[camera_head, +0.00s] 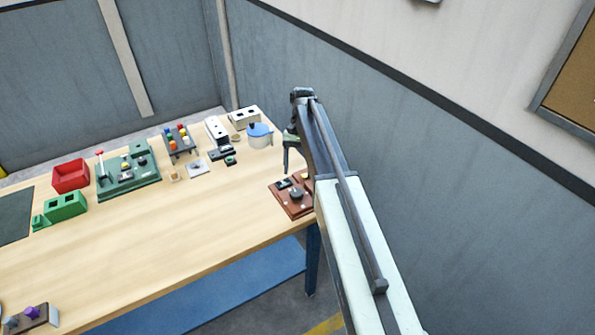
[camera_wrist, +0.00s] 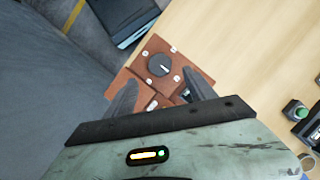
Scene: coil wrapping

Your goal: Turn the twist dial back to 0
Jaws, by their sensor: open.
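The twist dial is a dark round knob (camera_wrist: 159,65) on a reddish-brown board (camera_wrist: 138,68). A light pointer mark on it points to the lower right in the wrist view. Small white labels sit around it, too small to read. In the head view the dial (camera_head: 296,193) and its board (camera_head: 283,204) lie at the table's right end. My gripper (camera_wrist: 162,90) is open and empty. Its fingers spread over the near part of the board, with the dial beyond and between them, apart from it. In the head view my gripper (camera_head: 288,158) hangs above the board.
The wooden table (camera_head: 150,250) is mostly clear left of the board. A blue-lidded pot (camera_head: 259,137), a white box (camera_head: 216,131) and a green panel (camera_head: 130,178) stand farther back. A red bin (camera_head: 71,176) is at the left. A grey wall rises behind.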

